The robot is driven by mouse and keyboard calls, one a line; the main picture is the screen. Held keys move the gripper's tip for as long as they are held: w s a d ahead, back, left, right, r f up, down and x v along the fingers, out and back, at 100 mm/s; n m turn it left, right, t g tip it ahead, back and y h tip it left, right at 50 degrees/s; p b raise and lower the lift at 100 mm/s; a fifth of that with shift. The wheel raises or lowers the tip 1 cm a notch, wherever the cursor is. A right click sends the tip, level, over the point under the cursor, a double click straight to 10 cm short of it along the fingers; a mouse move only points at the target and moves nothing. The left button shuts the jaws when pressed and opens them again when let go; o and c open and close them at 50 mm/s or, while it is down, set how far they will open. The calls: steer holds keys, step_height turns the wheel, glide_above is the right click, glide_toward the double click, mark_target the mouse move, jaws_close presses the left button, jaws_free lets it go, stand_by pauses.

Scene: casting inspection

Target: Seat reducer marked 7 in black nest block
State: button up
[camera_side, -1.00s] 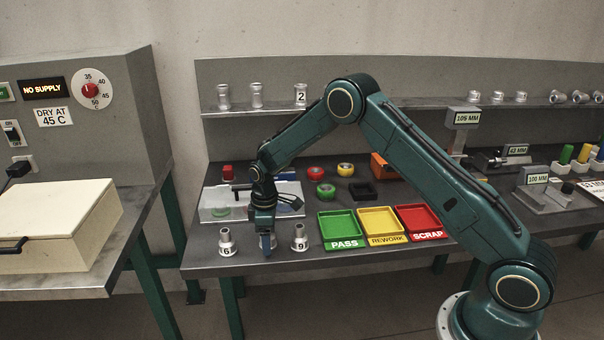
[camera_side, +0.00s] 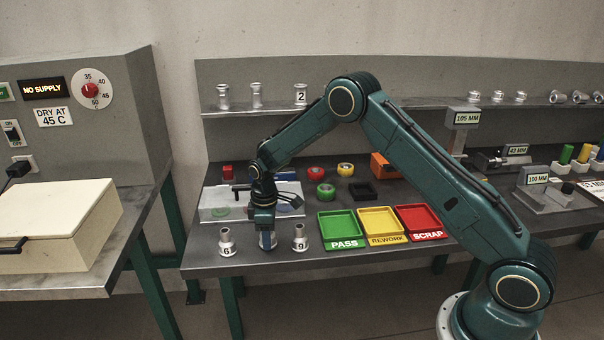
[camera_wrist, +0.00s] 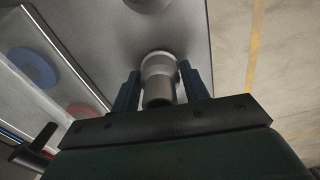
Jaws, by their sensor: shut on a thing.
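My gripper (camera_side: 267,236) points straight down near the front edge of the bench, between the reducers marked 6 (camera_side: 226,243) and 9 (camera_side: 300,238). It is shut on a grey metal reducer (camera_wrist: 158,85), which sits between the two blue fingers (camera_wrist: 160,72) in the wrist view. The held reducer's marking is not visible, and it appears to stand on the bench. The black nest block (camera_side: 362,190), a low dark square, lies farther back, behind the green tray. Nothing is visible in it.
Green PASS (camera_side: 341,244), yellow REWORK (camera_side: 385,239) and red SCRAP (camera_side: 428,235) trays line the front right. A clear-fronted box (camera_side: 215,200) stands behind my gripper. More reducers stand on the shelf.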

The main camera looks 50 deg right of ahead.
step_height(320, 180, up, 20)
steer(key=shift+f, duration=0.15)
stand_by(0.4)
stand_by(0.5)
steer(key=s+d+f+m, duration=0.1)
steer(key=s+d+f, duration=0.1)
steer(key=d, duration=1.1)
steer(key=s+d+f+m, duration=0.2)
steer(key=d+f, duration=0.3)
steer(key=d, duration=0.8)
steer(key=s+d+f+m, duration=0.2)
steer(key=s+d+f, duration=0.1)
steer(key=d, duration=1)
steer(key=shift+s+f, duration=0.3)
steer(key=shift+s, duration=0.4)
steer(key=shift+f, duration=0.15)
steer(key=shift+f, duration=2.75)
